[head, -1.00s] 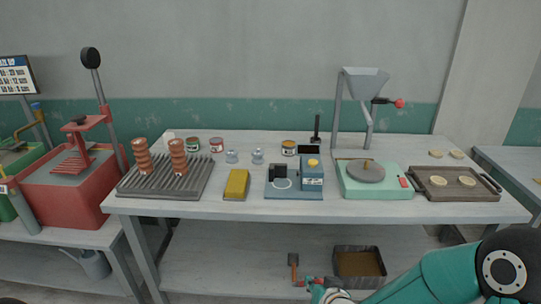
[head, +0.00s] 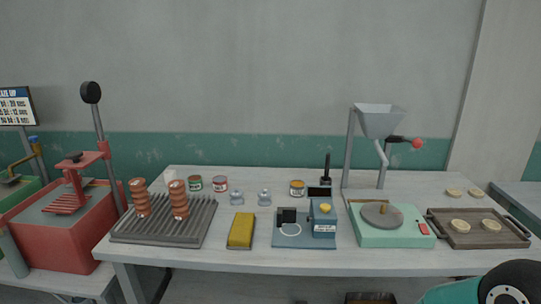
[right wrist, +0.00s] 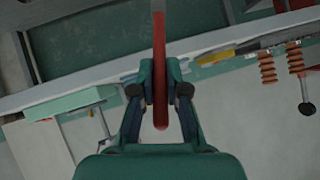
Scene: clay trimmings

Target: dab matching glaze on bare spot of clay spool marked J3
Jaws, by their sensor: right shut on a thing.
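Two ribbed copper-brown clay spools, a left one (head: 139,198) and a right one (head: 178,200), stand on a grey ridged rack (head: 155,237) at the table's left. I cannot read a J3 mark or make out a bare spot on either. Small glaze tins stand behind: one green-labelled (head: 194,184), one red-labelled (head: 220,185), one yellowish (head: 297,189). In the right wrist view my right gripper (right wrist: 160,92) is shut on a red rod (right wrist: 160,40), whose far end is out of frame. It is away from the spools, which show upper right. My left gripper is not in view.
A yellow block (head: 241,231), two small glass jars (head: 250,198), a blue device (head: 304,236), a mint turntable scale (head: 391,232) below a hopper (head: 380,121) and a brown tray (head: 478,239) with pale discs fill the table. Its front edge is mostly clear.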

